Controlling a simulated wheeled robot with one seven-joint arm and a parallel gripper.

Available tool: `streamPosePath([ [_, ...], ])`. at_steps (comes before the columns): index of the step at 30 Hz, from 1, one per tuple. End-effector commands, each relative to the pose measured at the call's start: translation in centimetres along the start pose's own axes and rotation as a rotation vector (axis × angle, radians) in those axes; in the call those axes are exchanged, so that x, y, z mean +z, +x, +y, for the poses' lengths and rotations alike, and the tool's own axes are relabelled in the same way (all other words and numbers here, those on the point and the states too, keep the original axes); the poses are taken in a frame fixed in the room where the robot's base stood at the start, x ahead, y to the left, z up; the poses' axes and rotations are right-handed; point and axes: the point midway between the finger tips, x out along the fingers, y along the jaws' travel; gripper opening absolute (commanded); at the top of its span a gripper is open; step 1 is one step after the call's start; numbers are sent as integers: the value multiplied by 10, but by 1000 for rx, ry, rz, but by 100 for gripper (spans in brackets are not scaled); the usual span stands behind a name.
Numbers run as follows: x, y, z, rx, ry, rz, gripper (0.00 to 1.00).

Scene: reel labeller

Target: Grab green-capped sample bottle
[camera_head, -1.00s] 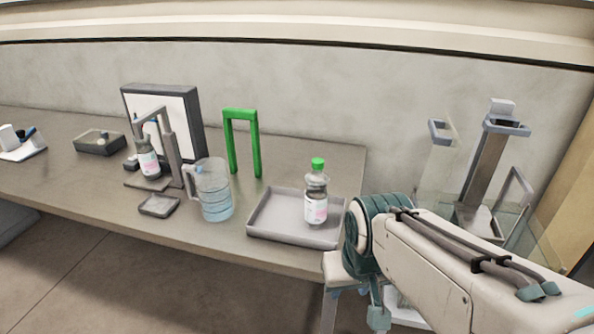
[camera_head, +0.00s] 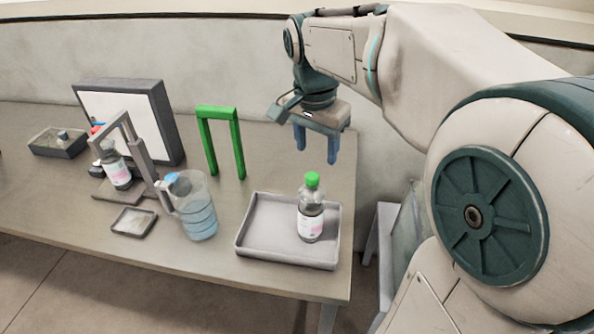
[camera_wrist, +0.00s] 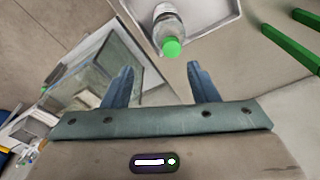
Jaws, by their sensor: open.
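The green-capped sample bottle (camera_head: 311,212) stands upright in the right part of a grey tray (camera_head: 248,256) on the table. It is clear with a white and pink label. My gripper (camera_head: 317,158) hangs above and behind the bottle in the head view, open and empty, its two blue fingers pointing down. In the wrist view the bottle (camera_wrist: 168,25) lies beyond the open fingers (camera_wrist: 160,80), with its green cap toward me. The gripper is apart from the bottle.
A green arch (camera_head: 220,142) stands behind the tray. A clear jug (camera_head: 194,208) stands left of the tray. Further left are a stand holding another bottle (camera_head: 116,166), a small dish (camera_head: 133,222), a dark-framed panel (camera_head: 128,118) and a grey box (camera_head: 58,143).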

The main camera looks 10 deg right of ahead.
Motion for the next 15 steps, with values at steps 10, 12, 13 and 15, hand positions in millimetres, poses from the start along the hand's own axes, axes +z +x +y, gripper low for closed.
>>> streamPosePath([
  [10,-15,8,-15,34,143,-4,53],
  [12,-15,23,-14,34,142,-4,53],
  [13,-15,29,-14,34,142,-4,53],
  [15,-14,42,-13,34,142,-4,53],
])
